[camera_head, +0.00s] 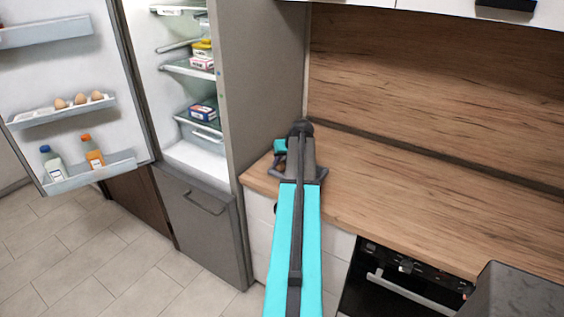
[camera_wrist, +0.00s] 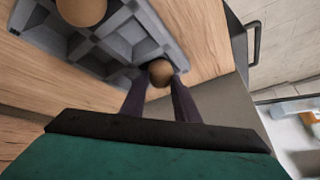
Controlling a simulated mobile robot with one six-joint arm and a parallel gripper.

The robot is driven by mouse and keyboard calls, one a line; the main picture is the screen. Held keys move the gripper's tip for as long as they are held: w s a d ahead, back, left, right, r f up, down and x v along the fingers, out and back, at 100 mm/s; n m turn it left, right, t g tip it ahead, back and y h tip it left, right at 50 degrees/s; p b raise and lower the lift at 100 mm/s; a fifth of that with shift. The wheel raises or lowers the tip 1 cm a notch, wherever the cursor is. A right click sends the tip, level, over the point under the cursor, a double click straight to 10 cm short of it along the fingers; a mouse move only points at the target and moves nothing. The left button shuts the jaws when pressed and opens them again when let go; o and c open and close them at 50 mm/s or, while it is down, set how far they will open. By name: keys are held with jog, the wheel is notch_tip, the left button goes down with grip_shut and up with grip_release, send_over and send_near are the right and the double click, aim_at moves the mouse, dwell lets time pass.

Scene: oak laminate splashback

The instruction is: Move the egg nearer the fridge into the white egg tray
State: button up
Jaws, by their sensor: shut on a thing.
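My gripper (camera_wrist: 160,82) is shut on a brown egg (camera_wrist: 159,68), with one dark finger on each side of it. The egg is at the edge of a grey egg carton (camera_wrist: 88,46) on the wooden counter; I cannot tell whether it is clear of its cup. Another brown egg (camera_wrist: 82,9) sits farther along the carton, at the top of the wrist view. The white egg tray (camera_head: 40,117) is on the open fridge door and holds brown eggs (camera_head: 80,99) towards its right end. In the head view my arm mostly hides the gripper and carton.
The fridge (camera_head: 185,150) stands open left of the counter (camera_head: 430,205), its side panel (camera_head: 262,75) rising beside the counter's end. The door's lower shelf (camera_head: 95,174) holds two bottles. Floor is clear before the fridge. An oven (camera_head: 395,280) is under the counter.

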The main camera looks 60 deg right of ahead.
jog(key=shift+f, duration=0.15)
jog(key=o, duration=1)
jog(key=shift+o, duration=0.2)
jog(key=shift+r, duration=0.2)
jog(key=b+v, duration=0.3)
jog(key=v, duration=0.9)
